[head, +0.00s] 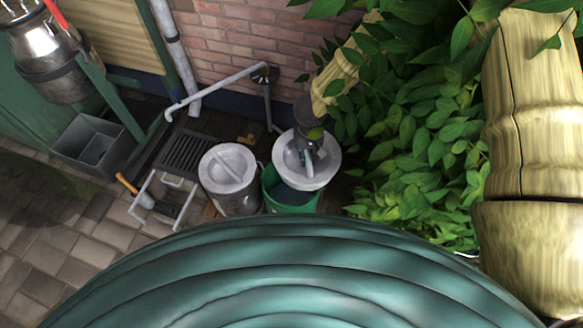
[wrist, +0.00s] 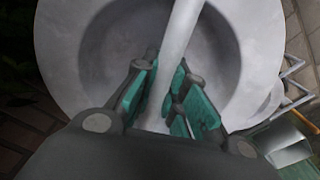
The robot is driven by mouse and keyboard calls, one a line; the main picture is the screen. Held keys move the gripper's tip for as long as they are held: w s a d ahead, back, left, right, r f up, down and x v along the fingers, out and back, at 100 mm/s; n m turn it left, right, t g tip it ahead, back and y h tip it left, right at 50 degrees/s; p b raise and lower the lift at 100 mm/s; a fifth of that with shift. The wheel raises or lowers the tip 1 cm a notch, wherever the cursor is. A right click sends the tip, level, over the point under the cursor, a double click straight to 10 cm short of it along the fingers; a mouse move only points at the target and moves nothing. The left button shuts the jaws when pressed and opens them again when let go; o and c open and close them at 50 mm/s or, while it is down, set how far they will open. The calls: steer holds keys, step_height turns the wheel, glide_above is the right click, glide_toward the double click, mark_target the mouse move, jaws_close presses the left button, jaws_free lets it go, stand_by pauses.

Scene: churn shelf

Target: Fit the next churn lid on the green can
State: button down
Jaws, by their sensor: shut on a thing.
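My gripper (head: 307,154) is shut on the bar handle of a round grey lid (head: 326,172). In the wrist view the green-padded fingers (wrist: 165,100) close around the pale bar, and the dished lid (wrist: 62,42) fills much of the picture. The green can (head: 291,208) stands below the lid in the head view. Its dark mouth shows at the near side, so the lid appears above it and shifted toward the far right. The gap between lid and can is hard to judge. The can's far side is hidden.
A grey can with its own barred lid (head: 229,168) stands close to the left of the green can. Left of it are a white-railed rack (head: 165,190), a dark grate (head: 187,152) and a grey sink (head: 97,143). Leafy plants (head: 420,150) crowd the right; a brick wall (head: 235,35) stands behind.

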mark_target(291, 163)
steer(key=a+f+b, duration=0.3)
steer(key=shift+w+a, duration=0.1)
steer(key=shift+a, duration=0.05)
steer(key=shift+a+f+n+b, duration=0.3)
steer(key=shift+a+f+b, duration=0.1)
steer(key=shift+a+b, duration=0.45)
steer(key=shift+f+b, duration=0.25)
steer(key=shift+b, duration=0.2)
steer(key=shift+f+b, duration=1.9)
steer(key=shift+b, duration=0.95)
steer(key=shift+d+p, duration=0.1)
steer(key=shift+p, duration=1.7)
steer(key=shift+f+p, duration=0.95)
steer(key=shift+f, duration=0.5)
